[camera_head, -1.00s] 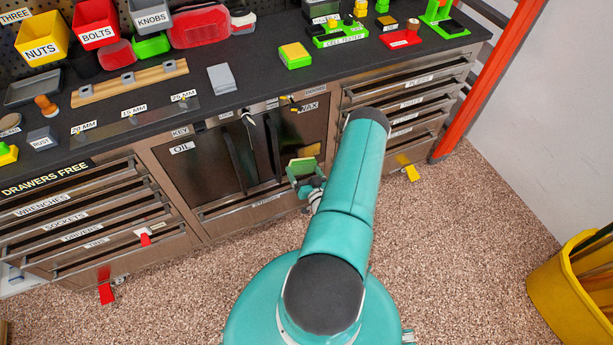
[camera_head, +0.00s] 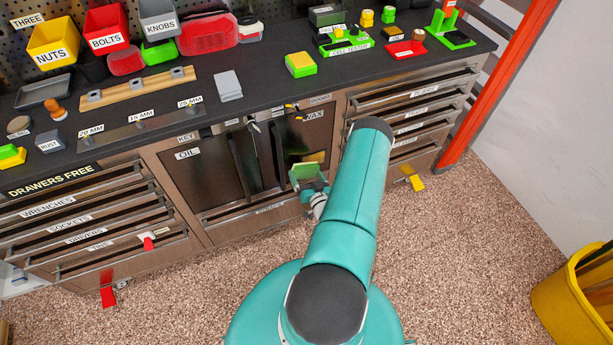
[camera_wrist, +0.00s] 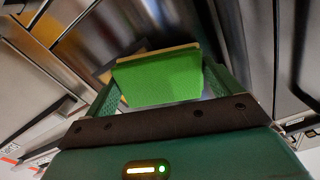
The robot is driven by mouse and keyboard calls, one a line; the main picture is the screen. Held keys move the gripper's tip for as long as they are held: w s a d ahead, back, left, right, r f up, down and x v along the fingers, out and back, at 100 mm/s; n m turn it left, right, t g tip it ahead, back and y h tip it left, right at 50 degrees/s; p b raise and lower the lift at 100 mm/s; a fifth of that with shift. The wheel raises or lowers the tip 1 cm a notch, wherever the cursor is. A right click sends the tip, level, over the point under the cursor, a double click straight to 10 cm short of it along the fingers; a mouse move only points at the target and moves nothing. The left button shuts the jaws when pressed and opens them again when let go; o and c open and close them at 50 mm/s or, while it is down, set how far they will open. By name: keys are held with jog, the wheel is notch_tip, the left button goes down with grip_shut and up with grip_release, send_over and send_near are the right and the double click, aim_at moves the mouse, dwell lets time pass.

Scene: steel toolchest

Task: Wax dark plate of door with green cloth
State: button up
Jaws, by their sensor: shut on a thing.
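The green cloth (camera_head: 306,171) is in my gripper (camera_head: 309,185), low in front of the right cabinet door. In the wrist view the cloth (camera_wrist: 160,78) is a green pad with a tan edge, between the two green fingers of my gripper (camera_wrist: 162,88). The dark plate (camera_head: 308,137) is the glossy face of the door under the WAX label.
The left door (camera_head: 205,172) is labelled OIL, and long dark handles (camera_head: 240,165) stand between the doors. Drawers (camera_head: 85,225) flank them. A worktop (camera_head: 255,100) with bins and blocks lies above.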

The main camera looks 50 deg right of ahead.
aim_at(315, 172)
jog(key=shift+x, duration=1.05)
jog(key=shift+s+d, duration=0.5)
jog(key=shift+d, duration=0.25)
jog(key=shift+s+d, duration=0.5)
jog(key=shift+d, duration=0.2)
jog(key=shift+s+d+r, duration=0.1)
jog(key=shift+s+d, duration=0.4)
jog(key=shift+d, duration=0.5)
jog(key=shift+s+d+f, duration=0.1)
jog(key=shift+s+d, duration=0.4)
jog(key=shift+d, duration=0.45)
jog(key=shift+s+d+r, duration=0.1)
jog(key=shift+s+d, duration=0.4)
jog(key=shift+d, duration=0.5)
jog(key=shift+a, duration=0.15)
jog(key=shift+w+a, duration=0.4)
jog(key=shift+a, duration=0.35)
jog(key=shift+w+a, duration=0.4)
jog(key=shift+a, duration=0.4)
jog(key=shift+w+a, duration=0.6)
jog(key=shift+a, duration=0.3)
jog(key=shift+w+a, duration=0.65)
jog(key=shift+a, duration=0.25)
jog(key=shift+w+a, duration=0.6)
jog(key=shift+a, duration=0.3)
